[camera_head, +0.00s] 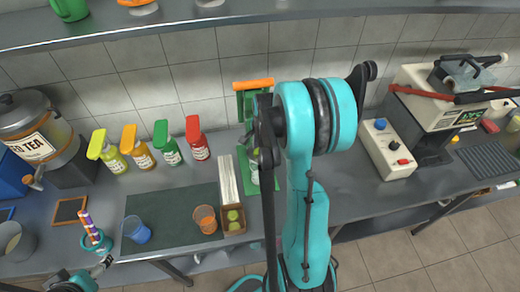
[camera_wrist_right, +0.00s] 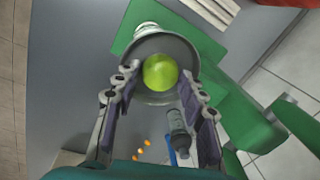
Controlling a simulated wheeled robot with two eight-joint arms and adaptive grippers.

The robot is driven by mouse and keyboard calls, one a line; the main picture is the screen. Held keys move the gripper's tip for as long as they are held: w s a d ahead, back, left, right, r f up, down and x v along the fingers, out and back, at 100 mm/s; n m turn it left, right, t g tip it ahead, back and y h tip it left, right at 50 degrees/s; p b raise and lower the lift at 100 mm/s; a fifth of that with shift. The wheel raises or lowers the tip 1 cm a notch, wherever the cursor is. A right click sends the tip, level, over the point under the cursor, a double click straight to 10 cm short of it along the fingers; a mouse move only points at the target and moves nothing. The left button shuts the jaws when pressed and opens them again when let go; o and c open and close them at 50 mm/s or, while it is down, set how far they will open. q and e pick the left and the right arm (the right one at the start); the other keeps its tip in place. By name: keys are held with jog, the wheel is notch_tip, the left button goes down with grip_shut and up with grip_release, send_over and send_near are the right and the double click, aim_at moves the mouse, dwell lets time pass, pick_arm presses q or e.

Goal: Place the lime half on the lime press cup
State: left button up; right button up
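The lime half (camera_wrist_right: 160,72) is a bright green dome between the fingertips of my right gripper (camera_wrist_right: 159,74) in the right wrist view. The fingers come close against both its sides and appear shut on it. Behind it is the round grey lime press cup (camera_wrist_right: 180,50), with the lime near its middle. Whether the lime touches the cup is unclear. In the head view the green press (camera_head: 244,102) with an orange top stands behind my right arm, which hides the cup, lime and right gripper. My left gripper (camera_head: 103,266) shows at the lower left, away from the press; its opening is unclear.
A narrow wooden box (camera_head: 235,231) with limes stands left of the press. An orange cup (camera_head: 206,224) and blue cup (camera_head: 138,235) stand on a dark mat (camera_head: 175,205). Several bottles line the back. A cane press (camera_head: 437,100) is at right. A shelf (camera_head: 200,22) crosses above.

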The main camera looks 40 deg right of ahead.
jog(key=shift+r+p, duration=0.35)
jog(key=shift+r, duration=0.2)
notch_tip(320, 180, up, 11)
jog(key=s+p, duration=0.2)
jog(key=s+a+r+n+t, duration=0.1)
jog(key=s+a+n+t, duration=0.1)
jog(key=a+n, duration=0.5)
jog(key=s+a+r+n+t, duration=0.2)
jog(key=a+n, duration=0.5)
jog(key=a, duration=0.2)
jog(key=s+a+r+n+t, duration=0.1)
jog(key=s+a+r+n, duration=0.1)
jog(key=a+n, duration=0.4)
jog(key=a, duration=0.3)
jog(key=shift+r+n+t, duration=0.25)
jog(key=shift+n+t, duration=0.15)
